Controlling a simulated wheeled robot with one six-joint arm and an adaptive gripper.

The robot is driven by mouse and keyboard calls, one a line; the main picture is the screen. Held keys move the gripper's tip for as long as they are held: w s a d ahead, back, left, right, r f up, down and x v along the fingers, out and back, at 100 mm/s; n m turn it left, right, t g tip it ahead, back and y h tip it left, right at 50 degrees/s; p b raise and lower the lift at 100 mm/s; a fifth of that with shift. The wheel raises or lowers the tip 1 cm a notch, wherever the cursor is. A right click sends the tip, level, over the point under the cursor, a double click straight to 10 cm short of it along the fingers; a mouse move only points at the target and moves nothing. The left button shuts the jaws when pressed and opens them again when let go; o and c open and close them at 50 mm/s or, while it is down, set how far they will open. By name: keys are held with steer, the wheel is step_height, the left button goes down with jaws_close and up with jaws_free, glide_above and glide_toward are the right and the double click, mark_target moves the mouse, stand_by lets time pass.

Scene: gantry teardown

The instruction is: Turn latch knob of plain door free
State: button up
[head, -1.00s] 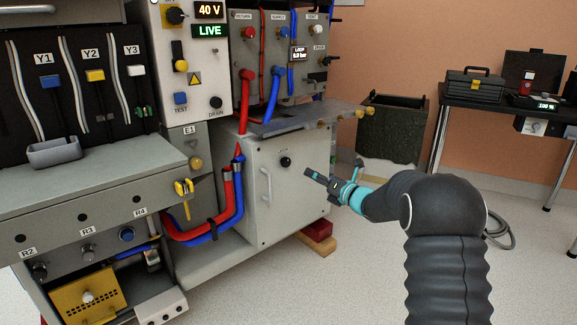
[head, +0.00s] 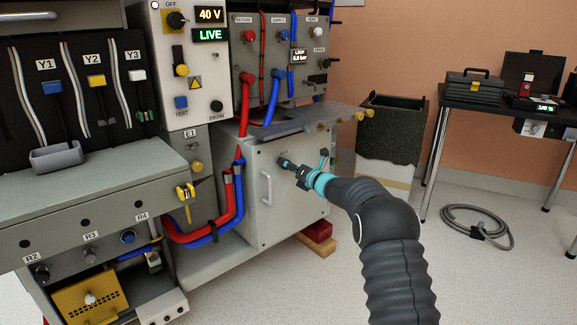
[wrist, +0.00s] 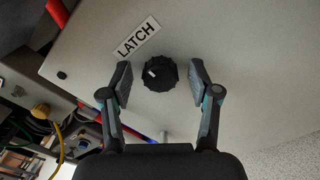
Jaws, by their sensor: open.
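The plain door (head: 257,215) is a pale grey panel with a vertical handle (head: 266,187) on its left part. In the wrist view the black ribbed latch knob (wrist: 160,74) has a white mark at its upper left, beside a "LATCH" label (wrist: 139,38). My gripper (wrist: 162,84) is open, with one finger on each side of the knob and a visible gap on both sides. In the head view my gripper (head: 285,162) is at the door's upper part and hides most of the knob.
A grey shelf with brass fittings (head: 345,115) juts out above the door. Red and blue hoses (head: 229,200) run left of it. A red block (head: 318,231) lies on wood below. A coiled hose (head: 477,228) lies on the open floor at right.

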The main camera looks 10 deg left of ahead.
steer(key=shift+w, duration=0.1)
steer(key=shift+c, duration=0.2)
steer(key=c, duration=1.1)
steer(key=shift+f+m+p, duration=0.1)
steer(key=shift+m+p, duration=2.25)
steer(key=shift+m, duration=6.65)
